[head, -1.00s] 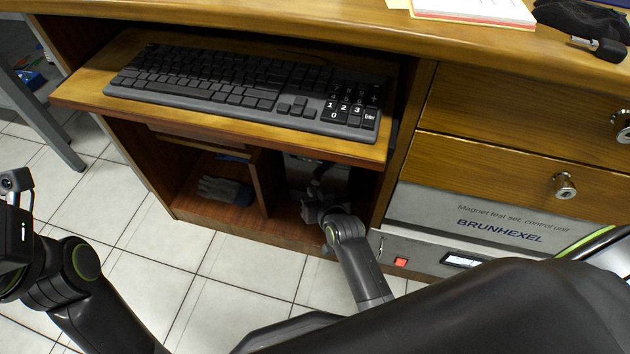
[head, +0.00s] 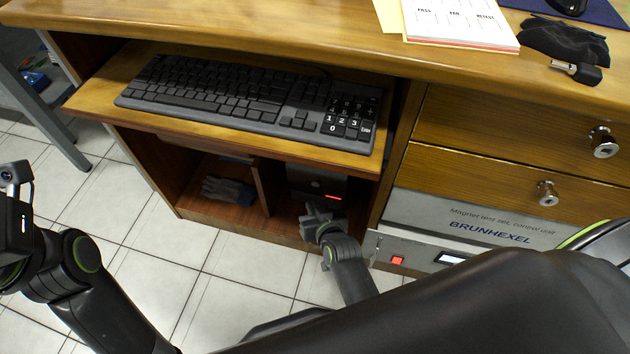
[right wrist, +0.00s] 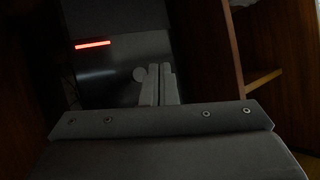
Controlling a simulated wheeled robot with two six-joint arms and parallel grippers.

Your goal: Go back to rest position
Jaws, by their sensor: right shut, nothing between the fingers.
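My right gripper (head: 318,212) is at the opening of the desk's lower compartment, under the keyboard shelf. In the right wrist view its fingers (right wrist: 159,86) are together with nothing between them. A dark box (head: 318,183) with a lit red strip stands deeper in that compartment, beyond the fingers. It also shows in the right wrist view (right wrist: 105,70), with the red strip at upper left. My left arm comes in at the lower left over the floor; its fingers are out of the picture.
A keyboard (head: 250,97) lies on the pulled-out shelf (head: 90,96) above my right gripper. A glove (head: 228,190) lies in the left compartment. The Brunhexel control unit (head: 470,225) is to the right, under the drawers (head: 490,185). Tiled floor (head: 235,262) in front is clear.

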